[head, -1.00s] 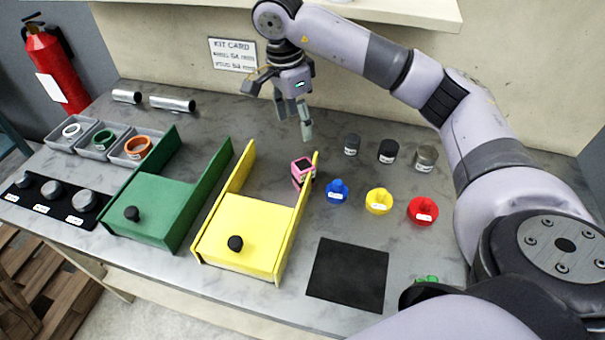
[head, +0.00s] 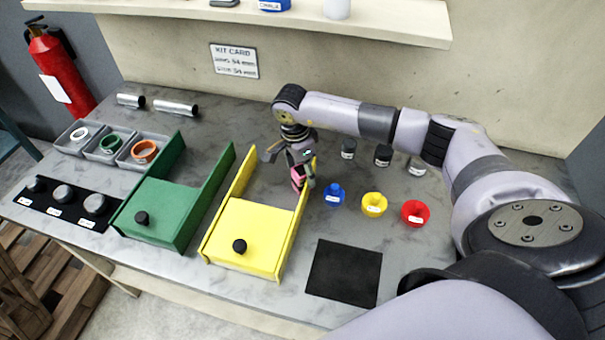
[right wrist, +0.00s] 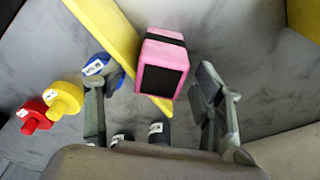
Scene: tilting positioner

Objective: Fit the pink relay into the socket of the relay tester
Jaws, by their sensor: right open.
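The pink relay (head: 296,180), a pink block with a black band and a black face, is at the back of the yellow tray, by its right wall; my right gripper partly hides it. In the right wrist view, the relay (right wrist: 158,47) lies between the open fingers in the picture, with the tray's yellow wall (right wrist: 128,52) beside it. My right gripper (head: 291,168) is open, above the relay and holding nothing. I cannot make out a relay tester or its socket. My left gripper is not in view.
The yellow tray (head: 246,222) stands right of a green tray (head: 163,205). Blue (head: 334,195), yellow (head: 373,204) and red (head: 415,212) pieces stand right of the relay, with dark cylinders (head: 382,155) behind. A black mat (head: 344,272) lies bare in front.

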